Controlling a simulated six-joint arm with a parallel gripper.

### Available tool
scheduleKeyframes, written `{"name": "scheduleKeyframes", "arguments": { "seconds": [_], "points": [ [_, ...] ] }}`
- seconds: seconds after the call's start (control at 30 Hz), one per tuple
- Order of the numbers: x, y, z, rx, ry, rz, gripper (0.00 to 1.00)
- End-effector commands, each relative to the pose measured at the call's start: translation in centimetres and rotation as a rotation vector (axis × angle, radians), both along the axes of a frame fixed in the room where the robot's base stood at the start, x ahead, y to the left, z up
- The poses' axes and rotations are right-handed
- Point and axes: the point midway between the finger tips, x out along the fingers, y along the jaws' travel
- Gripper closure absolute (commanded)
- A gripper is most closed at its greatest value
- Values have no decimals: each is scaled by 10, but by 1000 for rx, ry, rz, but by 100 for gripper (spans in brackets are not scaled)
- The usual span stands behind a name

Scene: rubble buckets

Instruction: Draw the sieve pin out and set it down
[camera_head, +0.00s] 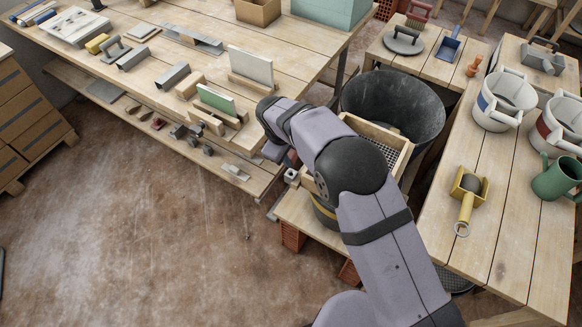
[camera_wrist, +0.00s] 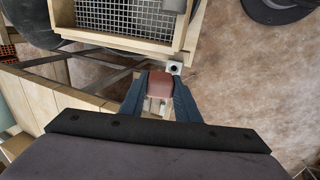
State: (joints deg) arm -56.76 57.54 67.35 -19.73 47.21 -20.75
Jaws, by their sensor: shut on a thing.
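The sieve, a wooden frame with wire mesh, shows at the top of the wrist view (camera_wrist: 112,43) and partly behind my arm in the head view (camera_head: 404,165). A small metal socket (camera_wrist: 175,67) sits at its near edge; it also shows in the head view (camera_head: 291,175). My gripper (camera_wrist: 159,92) is shut on a reddish-brown block-like grip (camera_wrist: 160,84), apparently the sieve pin's handle, with a pale part below it. The grip is close to the socket; I cannot tell whether the pin's shaft is still in it.
A black tub (camera_head: 395,100) stands behind the sieve. A long workbench (camera_head: 140,75) with tools and upright boards is at the left. The right bench (camera_head: 500,215) holds white buckets, a green mug (camera_head: 557,178) and a yellow tool (camera_head: 467,190); its front has bare planks.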

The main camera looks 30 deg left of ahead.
Motion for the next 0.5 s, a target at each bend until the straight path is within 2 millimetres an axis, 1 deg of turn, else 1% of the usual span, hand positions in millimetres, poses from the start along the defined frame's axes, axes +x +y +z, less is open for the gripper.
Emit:
{"name": "scheduleKeyframes", "arguments": {
  "seconds": [0.03,0.13,0.5],
  "points": [
    [0,0,4,0,0,0,100],
    [0,0,6,0,0,0,100],
    [0,0,7,0,0,0,100]
  ]
}}
